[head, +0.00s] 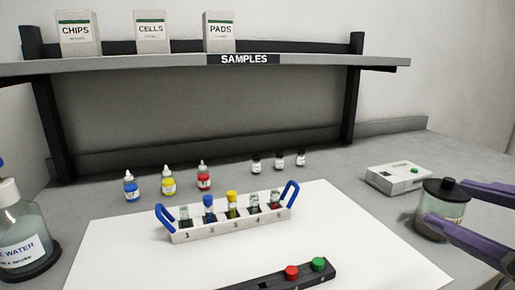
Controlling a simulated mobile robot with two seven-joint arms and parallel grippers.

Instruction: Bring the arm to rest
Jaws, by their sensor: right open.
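My right gripper (447,202) comes in from the right edge, with two long purple fingers spread apart. One finger is at the right of a glass jar with a black lid (444,190), and the other crosses in front of the jar's lower right side. The jar stands upright on the bench. I cannot tell whether the fingers touch it. My left gripper is not in view.
A tube rack (230,229) with blue handles stands on a white mat (115,255). A dark holder (290,281) with red and green caps lies in front. A water bottle (22,232) is at left.

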